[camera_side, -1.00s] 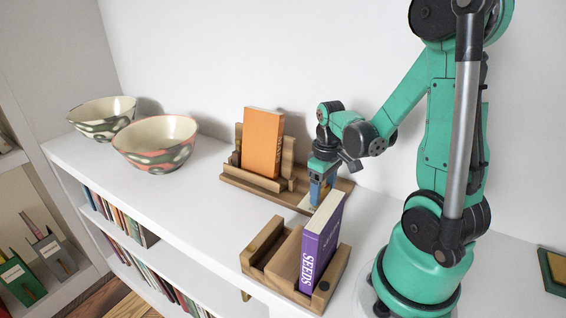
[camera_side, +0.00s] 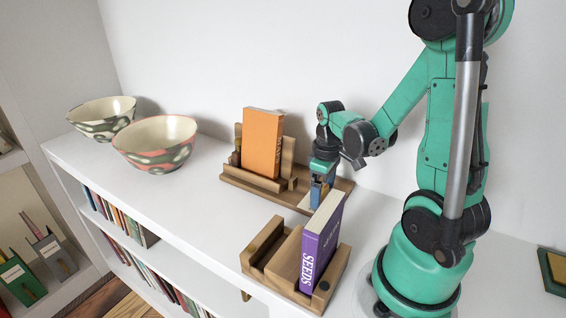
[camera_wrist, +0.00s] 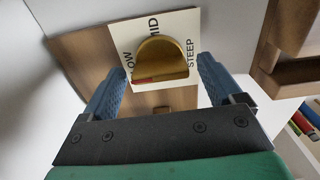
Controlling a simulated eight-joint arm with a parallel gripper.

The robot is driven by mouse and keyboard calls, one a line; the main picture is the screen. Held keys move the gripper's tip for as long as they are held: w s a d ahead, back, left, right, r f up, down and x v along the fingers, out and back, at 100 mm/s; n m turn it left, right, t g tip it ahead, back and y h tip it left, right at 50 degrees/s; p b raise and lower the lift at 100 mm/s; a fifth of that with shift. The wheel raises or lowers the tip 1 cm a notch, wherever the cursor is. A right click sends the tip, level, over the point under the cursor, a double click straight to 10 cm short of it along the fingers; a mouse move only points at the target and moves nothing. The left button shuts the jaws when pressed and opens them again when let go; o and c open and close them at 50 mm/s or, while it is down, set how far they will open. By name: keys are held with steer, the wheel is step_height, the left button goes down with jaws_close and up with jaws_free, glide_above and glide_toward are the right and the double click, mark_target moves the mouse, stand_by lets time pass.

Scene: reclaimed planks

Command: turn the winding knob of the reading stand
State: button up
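The reading stand (camera_side: 283,182) is wooden and holds an upright orange book (camera_side: 262,143) at the back of the shelf. Its winding knob (camera_wrist: 162,58) is a brass half-round piece in the wrist view, with a red mark at its lower left. It sits over a white card (camera_wrist: 184,22) lettered "LOW", "MID" and "STEEP"; the red mark is on the "LOW" side. My gripper (camera_wrist: 160,88) points down over the knob, its blue fingers apart on either side with gaps visible. In the side view my gripper (camera_side: 322,190) mostly hides the knob.
A wooden holder (camera_side: 262,246) with a purple book (camera_side: 320,243) stands close in front of my gripper. Two patterned bowls (camera_side: 157,143) (camera_side: 103,117) sit at the left. The white shelf (camera_side: 190,205) is clear between the bowls and the holder.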

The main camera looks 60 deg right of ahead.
mark_target(323, 190)
stand_by(0.3)
steer(key=shift+r, duration=2.85)
steer(key=w+a+r+t, duration=0.1)
steer(key=w+a+t, duration=0.1)
steer(key=a, duration=0.3)
steer(key=w+a+r+t, duration=0.1)
steer(key=a+r+t, duration=0.1)
steer(key=a, duration=0.3)
steer(key=w+a+r+t, duration=0.2)
steer(key=a+t, duration=0.1)
steer(key=a, duration=0.2)
steer(key=shift+w, duration=0.35)
